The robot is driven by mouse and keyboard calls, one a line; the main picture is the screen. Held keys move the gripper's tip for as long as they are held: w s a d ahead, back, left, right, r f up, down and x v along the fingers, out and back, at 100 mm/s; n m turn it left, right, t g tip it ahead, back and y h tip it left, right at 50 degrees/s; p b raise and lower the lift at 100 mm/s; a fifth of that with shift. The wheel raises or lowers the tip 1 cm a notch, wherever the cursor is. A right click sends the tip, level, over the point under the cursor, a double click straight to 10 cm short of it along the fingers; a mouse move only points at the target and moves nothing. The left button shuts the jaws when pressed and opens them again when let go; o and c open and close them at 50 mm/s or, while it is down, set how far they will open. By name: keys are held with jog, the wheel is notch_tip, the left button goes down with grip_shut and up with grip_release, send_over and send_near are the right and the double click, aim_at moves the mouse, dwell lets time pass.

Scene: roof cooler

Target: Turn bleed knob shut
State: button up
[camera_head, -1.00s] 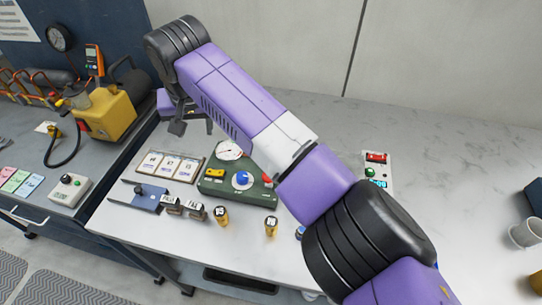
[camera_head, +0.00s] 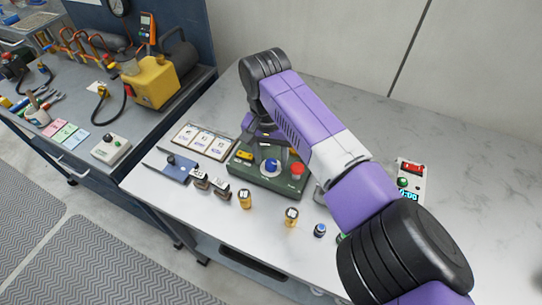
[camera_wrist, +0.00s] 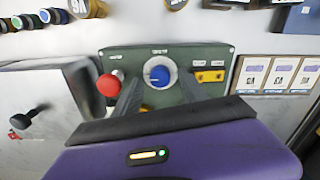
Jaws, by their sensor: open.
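A green control box (camera_head: 262,184) stands on the pale bench, with a round blue knob (camera_head: 270,166) on its top. In the wrist view the blue knob (camera_wrist: 159,76) sits on a pale round dial; I cannot read its label to confirm it is the bleed knob. My gripper (camera_head: 267,143) is over the back of the box, partly hidden by my arm. In the wrist view my gripper (camera_wrist: 160,86) is open, with one finger on each side of the blue knob in the picture. I cannot tell the remaining height or any contact.
A red button (camera_head: 297,170) and a yellow switch (camera_head: 244,155) flank the knob. Three cards in a frame (camera_head: 205,142) lie to the left. Small brass cylinders (camera_head: 291,215) stand in front. A white box with a red switch (camera_head: 411,169) is at the right. Bench beyond it is clear.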

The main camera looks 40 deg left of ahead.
jog(key=shift+f, duration=0.3)
grip_shut()
